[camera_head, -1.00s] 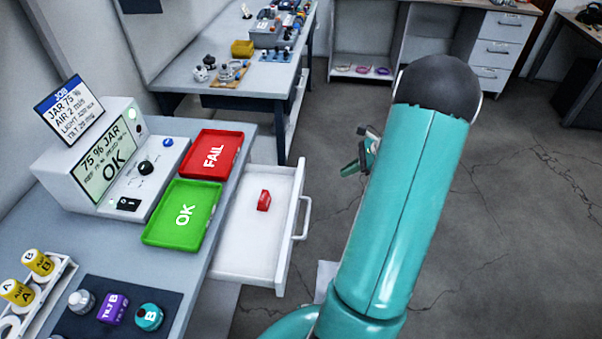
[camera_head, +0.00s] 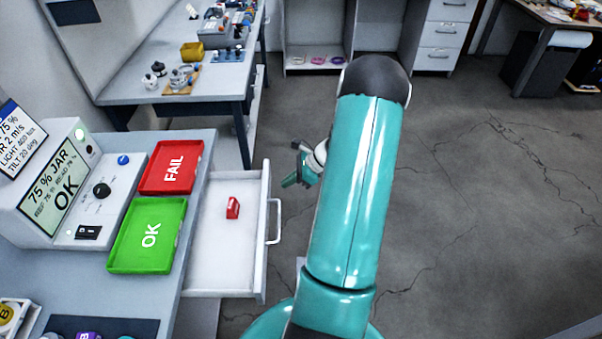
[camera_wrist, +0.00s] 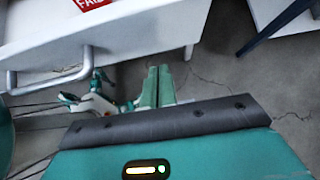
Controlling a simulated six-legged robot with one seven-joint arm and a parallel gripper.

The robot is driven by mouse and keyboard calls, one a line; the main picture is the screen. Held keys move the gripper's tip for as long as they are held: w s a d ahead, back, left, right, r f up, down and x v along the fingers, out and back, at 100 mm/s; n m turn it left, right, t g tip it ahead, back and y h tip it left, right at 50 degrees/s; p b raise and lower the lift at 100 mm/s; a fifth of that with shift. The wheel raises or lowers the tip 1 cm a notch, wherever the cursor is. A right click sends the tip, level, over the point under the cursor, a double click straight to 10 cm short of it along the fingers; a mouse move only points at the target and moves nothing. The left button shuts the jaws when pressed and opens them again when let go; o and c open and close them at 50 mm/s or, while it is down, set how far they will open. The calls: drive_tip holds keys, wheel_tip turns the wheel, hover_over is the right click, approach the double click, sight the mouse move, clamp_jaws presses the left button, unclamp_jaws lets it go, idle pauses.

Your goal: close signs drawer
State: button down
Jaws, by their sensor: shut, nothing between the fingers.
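The white drawer (camera_head: 215,262) stands pulled out from the bench, under its right edge. A small red block (camera_head: 233,208) lies inside it. The drawer's bar handle (camera_head: 275,222) is on its front, facing right; the handle also shows at the left of the wrist view (camera_wrist: 50,80). My gripper (camera_head: 289,182) is past the drawer front, to the right of its far end, with a gap to the handle. In the wrist view my green fingers (camera_wrist: 157,86) are together and empty, pointing toward the drawer's front panel (camera_wrist: 135,40). Part of my gripper is hidden behind my arm.
A red FAIL tray (camera_head: 171,168) and a green OK tray (camera_head: 148,236) sit on the bench above the drawer. A grey meter box (camera_head: 55,200) is at left. Another bench (camera_head: 200,85) stands behind. The floor (camera_head: 480,220) at right is open.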

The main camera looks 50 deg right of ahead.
sight(212, 189)
drive_tip(key=shift+w+a+r, duration=0.1)
drive_tip(key=shift+w+a, duration=0.85)
drive_tip(key=shift+w, duration=0.3)
drive_tip(key=w+a, duration=0.4)
drive_tip(key=w, duration=0.1)
drive_tip(key=w+a, duration=0.5)
drive_tip(key=w, duration=0.1)
drive_tip(key=w+a, duration=0.4)
drive_tip(key=w, duration=0.1)
drive_tip(key=shift+w+a, duration=0.2)
drive_tip(key=shift+w, duration=0.15)
drive_tip(key=shift+w+a+r, duration=0.1)
drive_tip(key=shift+w+a, duration=0.1)
